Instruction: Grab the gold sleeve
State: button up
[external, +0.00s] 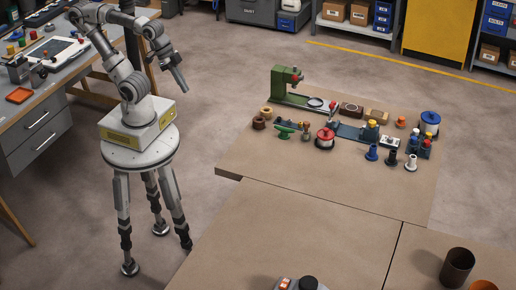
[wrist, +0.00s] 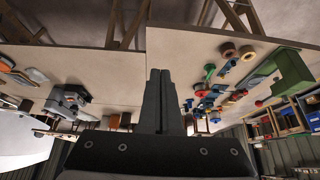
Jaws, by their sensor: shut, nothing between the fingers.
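I cannot clearly tell a gold sleeve apart; the parts are small in both views. A tan ring-shaped piece (external: 266,112) and a darker brown one (external: 258,123) sit at the left edge of the far board. A small brassy piece (external: 305,134) stands to their right. Blue (external: 371,152), black (external: 391,157) and white (external: 411,163) flanged sleeves stand at the board's near right. My gripper (external: 184,90) is raised left of the boards, well apart from all of these. In the wrist view my gripper (wrist: 160,72) has its fingers together, empty.
A green machine (external: 283,84), a red-flanged spool (external: 325,138) and a blue spool (external: 430,122) crowd the far board. A dark brown cylinder (external: 457,267) stands at the lower right. The near board (external: 310,220) is mostly bare. A workbench (external: 45,105) is at the left.

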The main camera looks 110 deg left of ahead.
jog(key=o, duration=0.9)
jog(key=shift+c, duration=0.2)
